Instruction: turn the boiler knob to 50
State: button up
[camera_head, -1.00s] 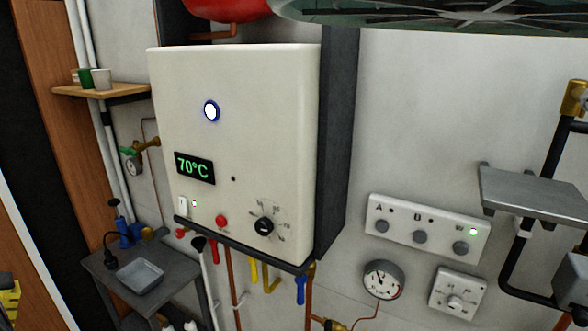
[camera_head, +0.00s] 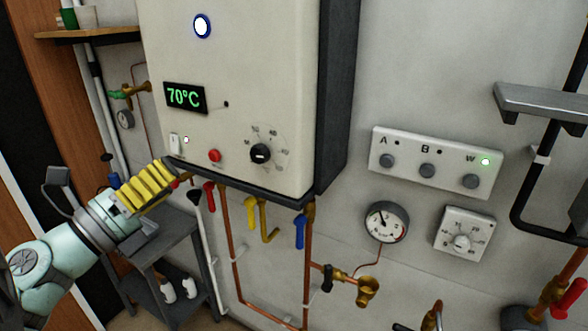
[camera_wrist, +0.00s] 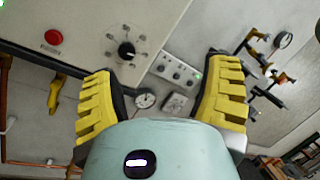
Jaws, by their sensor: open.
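The boiler (camera_head: 235,70) is a white box on the wall. Its display (camera_head: 185,97) reads 70°C in green. The black boiler knob (camera_head: 260,153) sits low on the front, inside a ring of marks. The knob also shows in the wrist view (camera_wrist: 126,50), above and between the fingers. My gripper (camera_head: 150,187) is at the lower left of the head view, left of the boiler's lower edge and apart from the knob. In the wrist view its yellow fingers (camera_wrist: 162,105) are spread wide with nothing between them.
A red button (camera_head: 214,156) and a white switch (camera_head: 175,144) are left of the knob. Colored valve levers and copper pipes (camera_head: 309,240) hang below. An A/B/W panel (camera_head: 437,162), a gauge (camera_head: 386,222) and a dial box (camera_head: 464,234) are to the right. A grey shelf (camera_head: 540,103) juts out.

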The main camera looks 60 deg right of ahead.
jog(key=d+f+m+t+y+b, duration=0.2)
jog(key=d+f+m+y+b, duration=0.15)
jog(key=f+m, duration=0.25)
jog(key=m+p, duration=0.2)
jog(key=m, duration=0.4)
send_near(257, 156)
jog(key=shift+d, duration=1.4)
jog(key=shift+t+h, duration=0.3)
jog(key=shift+h, duration=0.15)
jog(key=shift+w+d+f+b, duration=0.1)
jog(key=shift+d+f+b, duration=0.1)
jog(key=shift+d, duration=1.85)
jog(key=shift+w+d+f+b, duration=0.15)
jog(key=shift+d+f, duration=0.1)
jog(key=shift+d, duration=1.85)
jog(key=shift+a, duration=0.1)
jog(key=c, duration=1.2)
